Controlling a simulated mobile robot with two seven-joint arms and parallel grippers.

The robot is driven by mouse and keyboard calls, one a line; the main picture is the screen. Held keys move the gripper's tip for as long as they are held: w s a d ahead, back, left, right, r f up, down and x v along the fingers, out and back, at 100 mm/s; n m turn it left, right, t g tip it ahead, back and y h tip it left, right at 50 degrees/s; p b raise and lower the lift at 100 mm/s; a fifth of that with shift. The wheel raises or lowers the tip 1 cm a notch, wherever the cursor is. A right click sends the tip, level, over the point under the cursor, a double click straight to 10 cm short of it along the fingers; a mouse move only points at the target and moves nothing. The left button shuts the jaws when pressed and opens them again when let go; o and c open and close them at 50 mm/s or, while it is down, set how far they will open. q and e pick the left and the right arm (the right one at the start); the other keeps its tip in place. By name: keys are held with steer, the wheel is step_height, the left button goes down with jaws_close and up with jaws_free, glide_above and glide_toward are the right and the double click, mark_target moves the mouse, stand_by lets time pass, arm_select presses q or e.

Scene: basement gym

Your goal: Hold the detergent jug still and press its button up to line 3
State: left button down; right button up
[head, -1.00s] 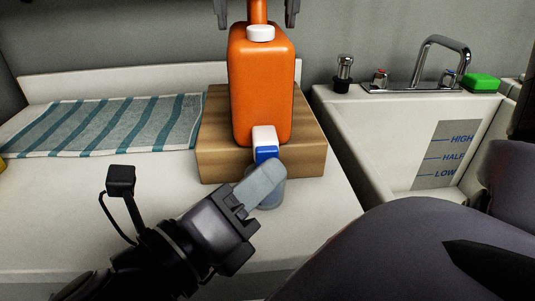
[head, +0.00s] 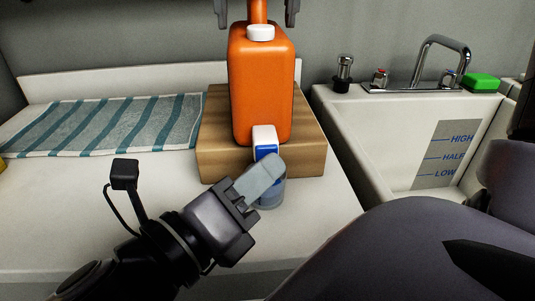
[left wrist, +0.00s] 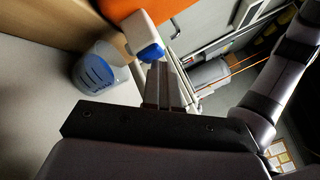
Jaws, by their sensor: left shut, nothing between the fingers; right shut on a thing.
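The orange detergent jug (head: 262,85) stands upright on a wooden block, its white cap on top and white spout (head: 264,134) at the lower front. The spout's blue button (head: 266,151) also shows in the left wrist view (left wrist: 151,53). My right gripper (head: 257,12) is shut on the jug's handle at the top edge, partly out of frame.
The wooden block (head: 217,158) rests on the white counter (head: 100,200). A striped towel (head: 110,125) lies left. A sink (head: 385,130) with a tap (head: 440,55) and a green sponge (head: 481,82) is right. Open counter lies left of my left arm.

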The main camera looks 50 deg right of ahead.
arm_select(q)
steer(key=shift+a, duration=0.1)
steer(key=shift+s+a, duration=0.6)
steer(key=shift+s, duration=0.1)
steer(key=shift+s+a, duration=0.8)
steer(key=shift+s, duration=0.2)
steer(key=shift+s+a, duration=0.8)
steer(key=shift+s, duration=0.15)
stand_by(1.2)
steer(key=shift+s+a, duration=0.6)
steer(key=shift+s, duration=0.2)
steer(key=shift+s+a, duration=0.6)
steer(key=shift+s, duration=0.15)
steer(key=shift+w+d, duration=1.45)
steer(key=shift+w, duration=0.3)
steer(key=shift+w+d, duration=1.4)
steer(key=shift+w, duration=0.3)
